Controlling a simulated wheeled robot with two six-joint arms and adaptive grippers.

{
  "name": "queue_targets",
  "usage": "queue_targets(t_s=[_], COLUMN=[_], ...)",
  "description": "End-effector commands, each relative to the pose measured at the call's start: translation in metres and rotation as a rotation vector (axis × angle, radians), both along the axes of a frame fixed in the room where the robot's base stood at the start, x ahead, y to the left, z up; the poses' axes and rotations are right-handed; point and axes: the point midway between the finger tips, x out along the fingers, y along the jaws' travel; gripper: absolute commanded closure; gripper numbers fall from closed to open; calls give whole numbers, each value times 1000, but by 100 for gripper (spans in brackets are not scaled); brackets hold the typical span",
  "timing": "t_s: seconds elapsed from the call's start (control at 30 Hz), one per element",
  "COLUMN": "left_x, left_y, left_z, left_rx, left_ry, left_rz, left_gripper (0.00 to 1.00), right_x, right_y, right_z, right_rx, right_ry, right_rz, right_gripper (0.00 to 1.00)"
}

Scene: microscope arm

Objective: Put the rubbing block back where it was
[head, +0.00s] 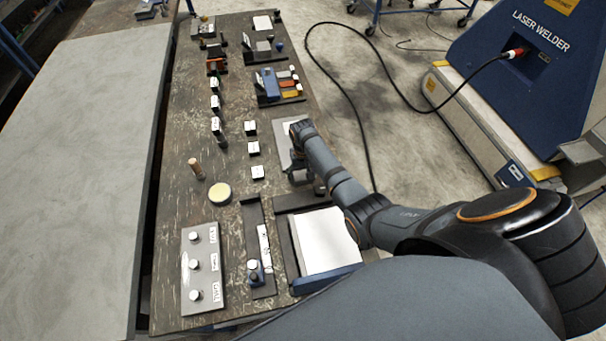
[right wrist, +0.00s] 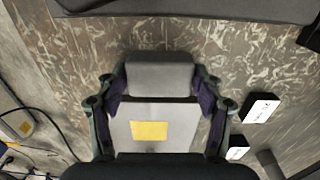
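My right gripper (head: 303,176) also shows in the head view, low over the right side of the table, between a light grey plate (head: 284,132) and a dark tray. There the arm and fingers mostly hide the block. I cannot tell whether the block touches the table. My left gripper is in neither view.
The dark tray (head: 287,248) with a white sheet (head: 325,240) lies nearer me. Small labelled blocks (head: 257,172) stand left of the gripper. A yellow round pad (head: 219,194) and a panel with knobs (head: 213,238) lie further left. Coloured pieces (head: 290,84) stand beyond.

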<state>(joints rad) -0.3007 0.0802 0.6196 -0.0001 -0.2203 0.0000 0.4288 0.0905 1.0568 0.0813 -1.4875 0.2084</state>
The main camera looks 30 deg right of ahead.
Motion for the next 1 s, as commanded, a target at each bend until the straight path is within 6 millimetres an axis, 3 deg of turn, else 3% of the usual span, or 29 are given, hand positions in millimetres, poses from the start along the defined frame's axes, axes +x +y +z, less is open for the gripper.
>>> queue_targets(t_s=[0.13, 0.4, 0.53, 1.0], left_x=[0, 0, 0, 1], left_y=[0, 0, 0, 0], left_z=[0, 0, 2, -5], left_rx=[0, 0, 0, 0], left_ry=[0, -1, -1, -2], left_rz=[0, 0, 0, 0], left_gripper=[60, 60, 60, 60], right_x=[0, 0, 1, 1], right_y=[0, 0, 0, 0], right_z=[0, 0, 10, 109], right_rx=[0, 0, -1, 0], right_ry=[0, 0, -2, -2], right_rz=[0, 0, 0, 0], right_gripper=[12, 12, 12, 12])
